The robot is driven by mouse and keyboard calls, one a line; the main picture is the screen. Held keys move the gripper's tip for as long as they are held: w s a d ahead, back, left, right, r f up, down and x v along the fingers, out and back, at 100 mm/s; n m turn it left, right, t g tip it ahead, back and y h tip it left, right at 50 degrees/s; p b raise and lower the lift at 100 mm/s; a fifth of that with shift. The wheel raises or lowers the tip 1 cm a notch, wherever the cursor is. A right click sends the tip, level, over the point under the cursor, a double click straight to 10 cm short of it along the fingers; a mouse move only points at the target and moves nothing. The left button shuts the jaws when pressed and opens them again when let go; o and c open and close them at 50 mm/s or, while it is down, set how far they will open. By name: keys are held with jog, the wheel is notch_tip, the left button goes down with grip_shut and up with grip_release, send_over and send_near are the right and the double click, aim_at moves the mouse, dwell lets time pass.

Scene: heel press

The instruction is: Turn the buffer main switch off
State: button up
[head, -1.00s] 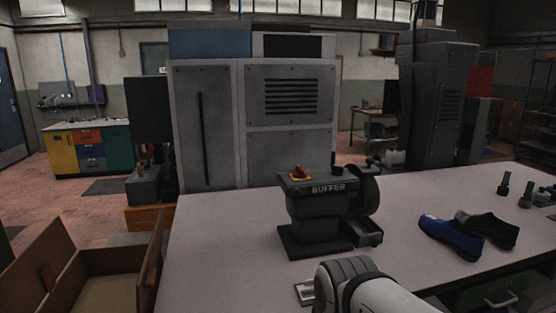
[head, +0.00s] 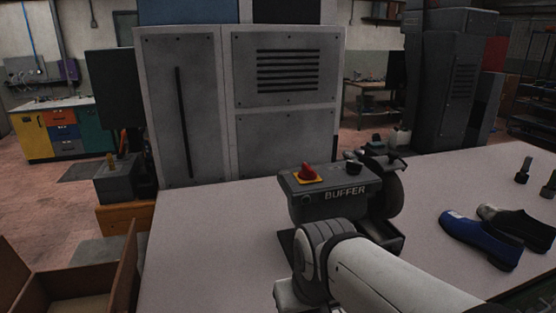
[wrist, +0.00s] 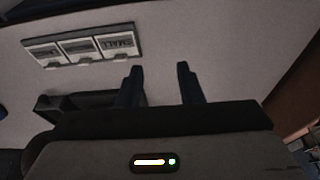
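The buffer (head: 328,207) stands on the bench, dark grey with the label "BUFFER". Its main switch (head: 308,172) is a red rotary knob on a yellow plate on the top left of the housing. A smaller black knob (head: 353,167) sits to its right on the same housing. My arm crosses in front of the buffer's lower part and hides it. My gripper (wrist: 161,83) shows in the wrist view with its two dark fingers apart and nothing between them. Its fingers do not show in the head view, and the red switch does not show in the wrist view.
The pale bench top (head: 200,260) is clear left of the buffer. A blue shoe (head: 480,240) and a dark shoe lie to the right. An open cardboard box (head: 75,285) is at lower left. The wrist view shows a labelled three-part holder (wrist: 80,47).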

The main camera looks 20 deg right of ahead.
jog(key=shift+w+a, duration=0.1)
jog(key=t+p, duration=0.1)
jog(key=p, duration=0.5)
send_near(307, 165)
jog(key=f, duration=0.1)
jog(key=p+x, duration=0.1)
jog(key=x, duration=0.6)
jog(key=shift+w+f, duration=0.15)
jog(key=shift+f, duration=0.1)
jog(key=shift+c, duration=0.4)
grip_shut()
